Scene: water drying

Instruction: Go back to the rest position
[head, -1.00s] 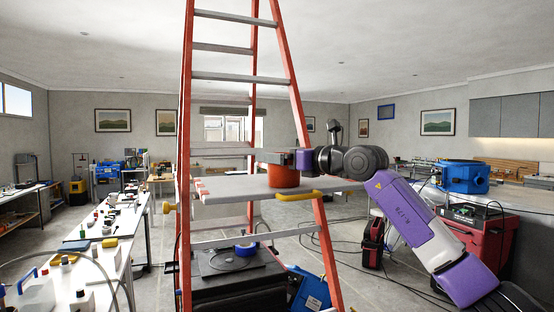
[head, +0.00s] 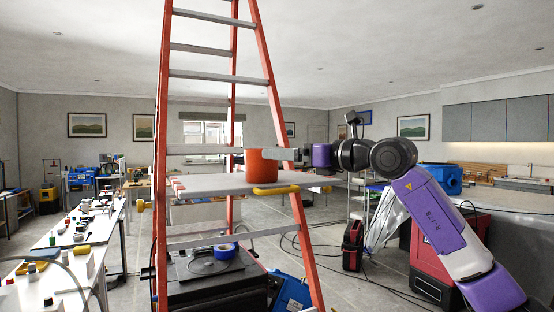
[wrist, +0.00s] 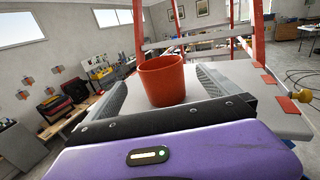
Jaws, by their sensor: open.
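An orange-red pot (head: 261,167) stands upright on the grey shelf (head: 215,184) of the red stepladder. In the wrist view the pot (wrist: 162,80) sits on the same shelf (wrist: 262,122), ahead of my fingers, and looks empty inside. My gripper (head: 288,154) is to the right of the pot in the head view, its fingers pointing left at it. In the wrist view my gripper (wrist: 166,76) is open, one finger to each side of the pot's line, holding nothing. The ladder's right leg hides part of the pot's right side.
A red tool cabinet (head: 432,270) and blue machine (head: 440,178) stand right. A white workbench (head: 75,255) with small items is on the left.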

